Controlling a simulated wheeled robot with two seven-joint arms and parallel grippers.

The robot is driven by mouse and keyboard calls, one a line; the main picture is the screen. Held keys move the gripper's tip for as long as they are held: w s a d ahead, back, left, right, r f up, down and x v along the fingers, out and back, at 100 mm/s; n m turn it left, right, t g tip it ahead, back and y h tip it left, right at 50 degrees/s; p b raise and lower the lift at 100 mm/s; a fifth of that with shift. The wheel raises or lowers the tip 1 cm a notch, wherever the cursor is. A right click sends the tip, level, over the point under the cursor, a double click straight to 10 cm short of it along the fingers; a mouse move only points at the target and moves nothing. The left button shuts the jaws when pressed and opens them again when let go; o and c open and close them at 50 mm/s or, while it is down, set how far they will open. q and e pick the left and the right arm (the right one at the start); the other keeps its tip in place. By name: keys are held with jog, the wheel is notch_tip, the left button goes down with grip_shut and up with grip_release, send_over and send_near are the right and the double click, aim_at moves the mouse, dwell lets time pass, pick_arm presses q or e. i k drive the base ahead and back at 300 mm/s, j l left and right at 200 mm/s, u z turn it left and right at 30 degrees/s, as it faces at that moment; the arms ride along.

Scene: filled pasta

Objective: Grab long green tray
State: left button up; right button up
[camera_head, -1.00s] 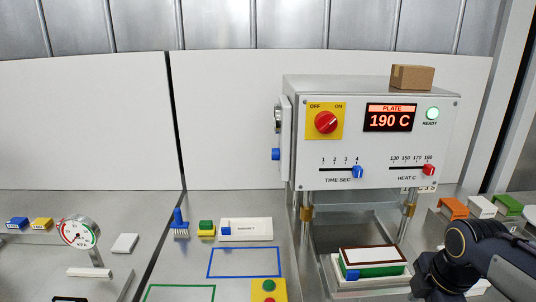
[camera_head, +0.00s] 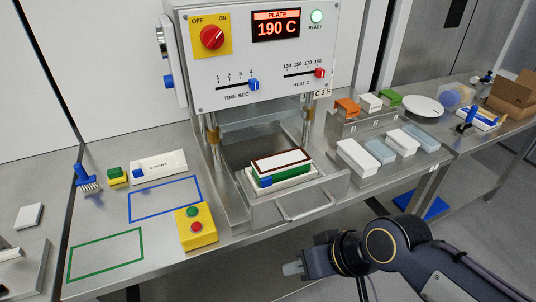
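A long green tray (camera_head: 297,171) sits in the press's pull-out drawer, on a white base (camera_head: 282,185). A white sheet with a dark brown border (camera_head: 279,162) covers its top, so only its green side shows. A blue block (camera_head: 265,182) is at its left front corner. My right gripper (camera_head: 291,268) is in front of the bench, below the drawer in the picture and apart from the tray. Its grey fingertips point left, and their opening cannot be made out. My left gripper is out of view.
The press (camera_head: 265,75) stands directly behind the tray, with a drawer handle (camera_head: 305,210) in front. A yellow button box (camera_head: 197,230) is at the left. White and grey-blue boxes (camera_head: 358,158) and a rack (camera_head: 345,125) with orange, white and green pieces lie right.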

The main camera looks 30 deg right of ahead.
aim_at(287, 164)
jog(key=z, duration=1.25)
